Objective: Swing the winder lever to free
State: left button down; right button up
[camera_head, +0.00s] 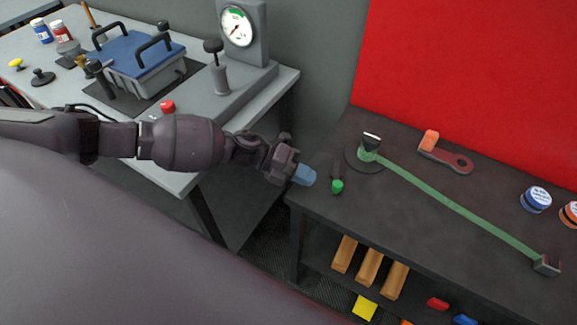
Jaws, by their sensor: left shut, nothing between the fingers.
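The winder (371,141) sits at the left of the dark bench, a round dark base with a metal-topped spool. A green strap (452,204) runs from it to a small metal anchor (547,264) at the right. A short dark lever with a green knob (337,186) points toward the bench's front edge beside the winder; it looks like the winder lever. My left gripper (305,175) has blue fingertips, is shut and empty, and is just left of the knob, apart from it in the picture. My right gripper is out of view.
A dark red handle with an orange block (445,153) lies behind the strap. Blue (536,199) and orange (570,213) tins stand at the right. A red panel (470,85) backs the bench. A grey table (205,180) with a gauge (237,27) stands left, across a gap.

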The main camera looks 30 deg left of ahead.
aim_at(337, 174)
pick_arm(q)
jog(key=shift+w+d, duration=0.15)
jog(key=shift+d, duration=0.5)
jog(key=shift+w+d, duration=0.15)
jog(key=shift+d, duration=0.45)
jog(key=shift+w+d, duration=0.15)
jog(key=shift+d, duration=0.55)
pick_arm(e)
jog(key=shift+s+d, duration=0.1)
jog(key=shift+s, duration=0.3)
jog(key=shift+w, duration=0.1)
